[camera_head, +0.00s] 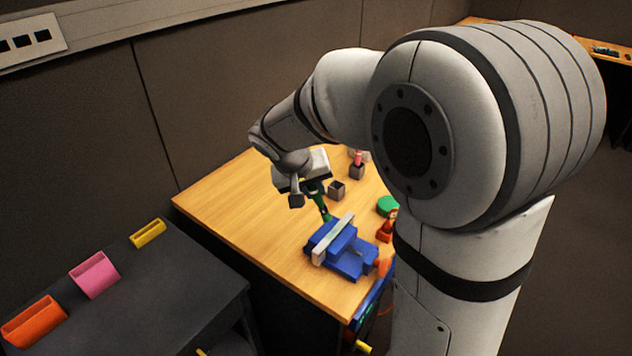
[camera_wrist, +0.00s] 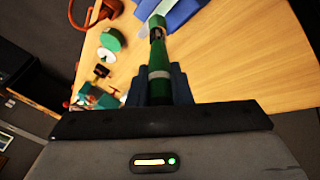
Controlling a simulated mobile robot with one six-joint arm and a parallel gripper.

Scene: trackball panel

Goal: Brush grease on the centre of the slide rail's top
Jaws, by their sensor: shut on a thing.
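My gripper (camera_head: 311,190) is shut on a green brush (camera_head: 322,206) with a pale band. The brush points down towards the slide rail, a pale bar (camera_head: 331,241) held in a blue vise (camera_head: 350,262). In the wrist view the brush (camera_wrist: 158,58) runs up between the dark fingers of my gripper (camera_wrist: 160,88). Its tip is close to the pale rail (camera_wrist: 147,9) beside the blue vise (camera_wrist: 184,13). I cannot tell whether the tip touches the rail.
The wooden table (camera_head: 235,200) is clear on its left. A green round thing (camera_head: 387,205), a red item (camera_head: 386,229) and small grey holders (camera_head: 337,190) stand near the vise. A dark cabinet (camera_head: 130,295) with coloured bins stands at the left.

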